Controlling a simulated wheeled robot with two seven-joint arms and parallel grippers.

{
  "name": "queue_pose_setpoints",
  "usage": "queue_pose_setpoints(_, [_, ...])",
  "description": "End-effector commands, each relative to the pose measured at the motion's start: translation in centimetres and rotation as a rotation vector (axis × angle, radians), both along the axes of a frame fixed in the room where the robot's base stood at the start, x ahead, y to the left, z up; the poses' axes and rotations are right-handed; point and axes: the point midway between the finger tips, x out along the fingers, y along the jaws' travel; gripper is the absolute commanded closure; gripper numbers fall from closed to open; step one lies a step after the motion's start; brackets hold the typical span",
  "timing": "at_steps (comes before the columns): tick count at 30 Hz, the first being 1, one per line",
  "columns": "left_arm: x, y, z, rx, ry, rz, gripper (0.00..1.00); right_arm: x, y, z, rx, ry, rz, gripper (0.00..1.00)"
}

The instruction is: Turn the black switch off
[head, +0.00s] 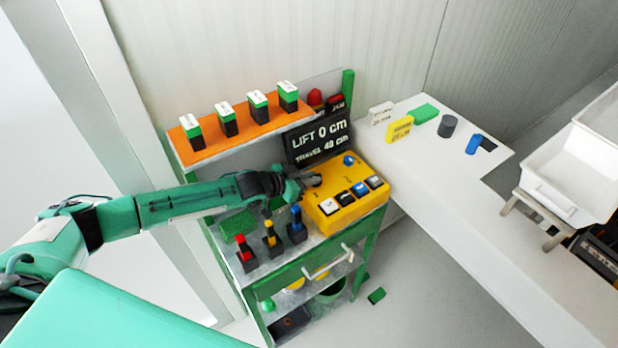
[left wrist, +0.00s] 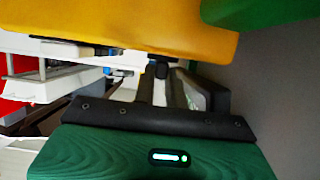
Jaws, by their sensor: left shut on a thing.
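A yellow control box (head: 325,211) sits on the top of the green cart. Its far-left corner is covered by my left gripper (head: 314,181), which reaches in from the left. In the left wrist view the box (left wrist: 150,25) fills the top. There the fingers (left wrist: 165,88) close around a small black switch (left wrist: 160,69) that sticks out of the box. The switch is mostly hidden by the fingers, so I cannot tell its position. My right gripper is out of view.
Red, yellow and blue levers (head: 269,236) stand left of the box. A black display (head: 318,140) reads "LIFT 0 cm", "TRAVEL 40 cm". An orange shelf (head: 250,137) with several green-topped blocks is behind. A white table (head: 430,160) stands right, with free surface.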

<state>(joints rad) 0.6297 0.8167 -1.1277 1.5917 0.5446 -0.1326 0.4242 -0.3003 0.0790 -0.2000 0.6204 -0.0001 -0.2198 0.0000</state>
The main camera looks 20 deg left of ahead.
Motion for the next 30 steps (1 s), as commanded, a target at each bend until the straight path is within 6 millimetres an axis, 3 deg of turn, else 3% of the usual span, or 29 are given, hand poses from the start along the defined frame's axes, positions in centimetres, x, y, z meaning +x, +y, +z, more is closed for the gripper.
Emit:
queue_pose_setpoints(14, [-0.03,0.08,0.03,-0.003,0.0,-0.019,1.0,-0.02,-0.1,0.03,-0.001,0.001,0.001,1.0])
queue_pose_setpoints(15, [-0.02,0.09,0.03,-0.003,0.0,-0.019,0.79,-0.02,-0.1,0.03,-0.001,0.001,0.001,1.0])
queue_pose_setpoints(18, [-0.01,0.13,0.02,-0.003,0.0,-0.018,0.65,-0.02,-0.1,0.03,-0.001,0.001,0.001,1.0])
queue_pose_setpoints(30, [-0.56,0.78,0.13,-0.002,0.001,-0.015,0.65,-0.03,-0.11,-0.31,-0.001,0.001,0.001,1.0])
